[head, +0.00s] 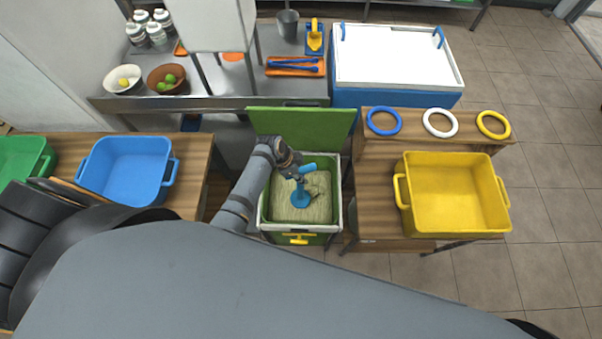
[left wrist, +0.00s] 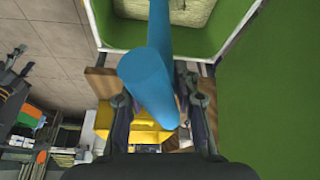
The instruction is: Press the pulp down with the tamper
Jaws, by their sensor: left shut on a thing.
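The blue tamper (head: 301,198) is inside the green press box (head: 280,222), its round foot over the pale fibrous pulp (head: 318,210). I cannot tell whether the foot touches the pulp. My left gripper (head: 298,172) is shut on the tamper's handle, above the box. In the left wrist view the thick blue handle of the tamper (left wrist: 148,75) lies between the fingers of my left gripper (left wrist: 160,108). The pulp (left wrist: 205,12) shows at the top there, inside the box's pale rim. My right gripper is not in view.
The green lid (head: 305,122) stands open behind the box, and a yellow handle (head: 299,239) is on its front. A yellow bin (head: 455,190) stands on the right table, with three rings (head: 440,123) behind it. A blue bin (head: 125,170) is on the left table.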

